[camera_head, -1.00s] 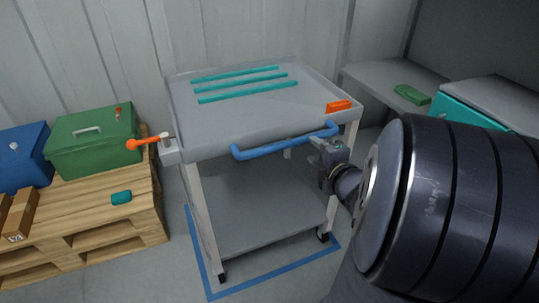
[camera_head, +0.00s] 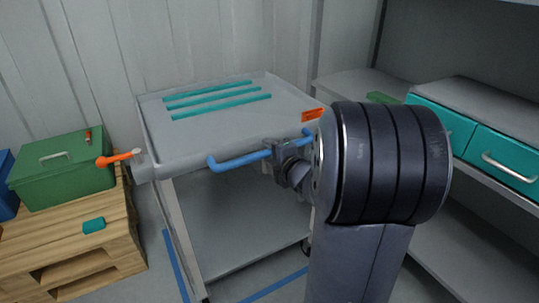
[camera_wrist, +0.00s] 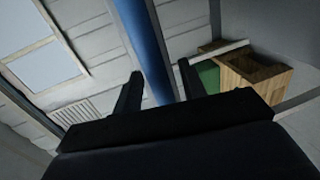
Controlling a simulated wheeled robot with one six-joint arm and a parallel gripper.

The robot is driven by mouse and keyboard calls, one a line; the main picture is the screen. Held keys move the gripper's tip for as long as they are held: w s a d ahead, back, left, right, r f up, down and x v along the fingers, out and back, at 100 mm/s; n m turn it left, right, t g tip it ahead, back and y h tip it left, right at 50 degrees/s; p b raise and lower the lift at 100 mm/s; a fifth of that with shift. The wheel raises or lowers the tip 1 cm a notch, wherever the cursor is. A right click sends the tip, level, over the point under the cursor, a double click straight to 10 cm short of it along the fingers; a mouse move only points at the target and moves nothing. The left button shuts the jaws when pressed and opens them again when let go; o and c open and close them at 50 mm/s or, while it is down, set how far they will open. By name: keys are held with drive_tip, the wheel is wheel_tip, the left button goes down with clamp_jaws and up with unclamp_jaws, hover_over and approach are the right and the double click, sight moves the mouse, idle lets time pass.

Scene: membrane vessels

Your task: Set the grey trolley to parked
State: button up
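The grey trolley (camera_head: 215,139) stands upright in the middle of the head view, with a top tray and a lower shelf. Its blue handle bar (camera_head: 233,161) runs along the front edge. An orange lever (camera_head: 118,158) sticks out left from its front left corner. My gripper (camera_head: 277,152) is at the handle, near its middle. In the wrist view, the blue bar (camera_wrist: 147,45) passes between the two fingers of my gripper (camera_wrist: 160,72), which stand apart with a gap visible beside the bar. My arm hides the trolley's right front leg.
A blue floor outline (camera_head: 177,262) shows around the trolley's base. A wooden pallet (camera_head: 115,231) with a green box (camera_head: 62,170) and a teal block (camera_head: 94,225) is at left. A bench with teal drawers (camera_head: 500,160) stands at right. A wall is close behind.

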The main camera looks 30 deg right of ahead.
drive_tip(key=shift+w, duration=0.15)
drive_tip(key=shift+c, duration=0.4)
clamp_jaws()
